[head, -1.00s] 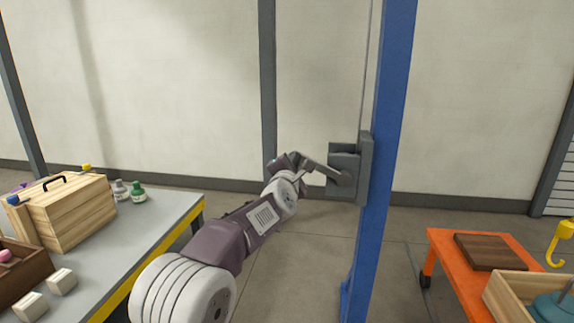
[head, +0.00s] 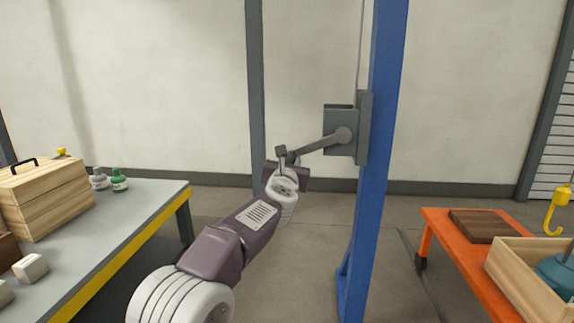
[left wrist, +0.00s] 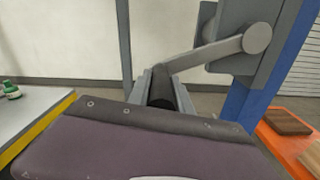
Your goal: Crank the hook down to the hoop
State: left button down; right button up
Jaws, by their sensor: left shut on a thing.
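A grey winch box (head: 343,118) is fixed to the blue post (head: 378,215). Its crank arm (head: 320,144) slopes down and left from the hub to a dark handle, clear in the left wrist view (left wrist: 160,88). My left gripper (head: 284,158) is shut on that handle; in the left wrist view its fingers lie on both sides of it. The yellow hook (head: 556,211) hangs at the right edge, above a wooden crate (head: 517,278) with a teal object (head: 558,272) in it. No hoop can be made out. My right gripper is out of view.
An orange cart (head: 446,240) carries the crate and a dark wooden board (head: 485,223) at the right. A grey table (head: 135,205) at the left holds a wooden box (head: 45,195) and bottles. Floor is clear between table and post.

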pick_arm(q)
jog(key=shift+d+f+n+b, duration=0.4)
jog(key=shift+f+n+b, duration=0.2)
jog(key=shift+f, duration=0.2)
jog(key=c, duration=1.2)
grip_release()
jog(key=shift+o, duration=0.2)
jog(key=shift+r, duration=0.1)
jog(key=shift+s, duration=0.25)
jog(key=s+b, duration=0.2)
jog(key=s, duration=0.6)
jog(key=shift+s+a+b, duration=0.15)
jog(key=shift+s+b, duration=0.15)
jog(key=shift+s, duration=0.05)
